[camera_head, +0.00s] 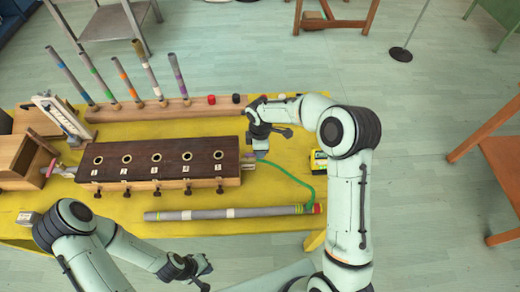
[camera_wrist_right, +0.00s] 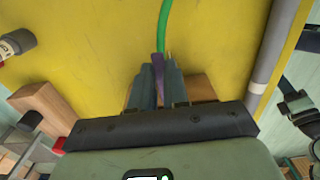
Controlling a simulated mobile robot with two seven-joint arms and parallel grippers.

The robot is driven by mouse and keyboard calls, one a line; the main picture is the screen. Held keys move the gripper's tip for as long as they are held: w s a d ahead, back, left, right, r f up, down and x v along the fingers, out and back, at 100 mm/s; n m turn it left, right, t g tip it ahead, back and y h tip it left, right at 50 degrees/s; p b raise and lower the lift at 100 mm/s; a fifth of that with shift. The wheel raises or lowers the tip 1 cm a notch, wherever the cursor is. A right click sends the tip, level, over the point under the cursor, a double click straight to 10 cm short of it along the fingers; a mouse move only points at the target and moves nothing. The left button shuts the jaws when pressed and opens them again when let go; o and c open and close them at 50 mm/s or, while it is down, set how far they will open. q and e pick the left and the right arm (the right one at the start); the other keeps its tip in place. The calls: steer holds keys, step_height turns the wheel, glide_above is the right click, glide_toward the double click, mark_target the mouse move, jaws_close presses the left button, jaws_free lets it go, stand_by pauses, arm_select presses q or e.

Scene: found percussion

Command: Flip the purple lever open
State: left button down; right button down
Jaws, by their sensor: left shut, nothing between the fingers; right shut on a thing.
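The purple lever (camera_wrist_right: 157,72) shows in the right wrist view as a narrow purple piece between the fingers of my right gripper (camera_wrist_right: 160,80). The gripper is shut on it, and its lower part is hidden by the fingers. A green tube (camera_wrist_right: 165,22) meets the purple piece at its top. In the head view my right gripper (camera_head: 259,150) is at the right end of the dark wooden box (camera_head: 205,150), where the arm hides most of the lever. My left gripper (camera_head: 198,270) is shut and empty in front of the yellow table, away from the box.
The box stands on the yellow table (camera_head: 120,222) with several round holes in its top. A long grey tube (camera_head: 190,215) lies in front of it. Several upright coloured sticks (camera_head: 105,75) stand behind. A wooden crate (camera_head: 22,160) is at left; a yellow block (camera_head: 318,162) at right.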

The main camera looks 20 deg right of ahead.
steer(key=c, duration=1.4)
jaws_free()
steer(key=shift+r, duration=0.15)
step_height(320, 180, up, 13)
steer(key=shift+p, duration=0.4)
